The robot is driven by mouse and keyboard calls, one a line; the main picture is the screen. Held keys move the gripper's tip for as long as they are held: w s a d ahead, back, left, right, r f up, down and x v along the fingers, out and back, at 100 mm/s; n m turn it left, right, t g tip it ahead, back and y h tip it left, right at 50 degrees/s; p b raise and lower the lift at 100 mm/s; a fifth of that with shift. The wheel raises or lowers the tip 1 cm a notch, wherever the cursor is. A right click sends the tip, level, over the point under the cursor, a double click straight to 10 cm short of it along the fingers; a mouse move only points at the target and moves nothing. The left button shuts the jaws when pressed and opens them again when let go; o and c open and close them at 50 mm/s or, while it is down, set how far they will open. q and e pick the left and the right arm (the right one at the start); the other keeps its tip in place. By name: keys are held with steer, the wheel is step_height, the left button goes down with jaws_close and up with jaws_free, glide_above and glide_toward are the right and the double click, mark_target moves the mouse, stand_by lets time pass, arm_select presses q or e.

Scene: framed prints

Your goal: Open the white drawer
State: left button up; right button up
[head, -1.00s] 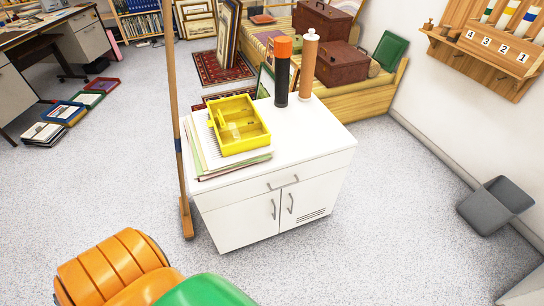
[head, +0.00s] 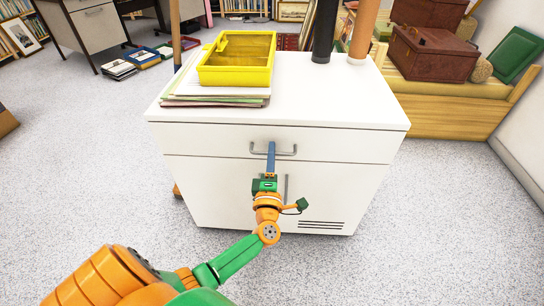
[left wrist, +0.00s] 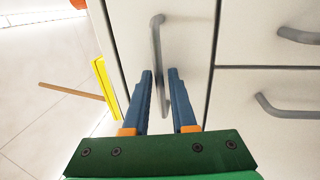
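The white drawer (head: 345,147) is the wide top front of a white cabinet. It looks shut, flush with the cabinet. Its grey bar handle (head: 287,153) also shows in the left wrist view (left wrist: 156,40). My left gripper (head: 271,148) is at the middle of the handle, with its blue fingers pointing at the drawer front. In the left wrist view my left gripper (left wrist: 160,74) is open, with the handle running between its two fingers. I cannot tell whether either finger touches the handle. My right gripper is not in view.
A yellow tray (head: 236,76) sits on papers (head: 215,101) on the cabinet top. A black tube (head: 325,30) and a tan tube (head: 363,30) stand at the back. Cabinet doors (head: 215,190) with grey handles are below the drawer. The floor in front is clear.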

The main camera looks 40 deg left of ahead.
arm_select(q)
steer(key=shift+a, duration=0.25)
jaws_close()
stand_by(1.3)
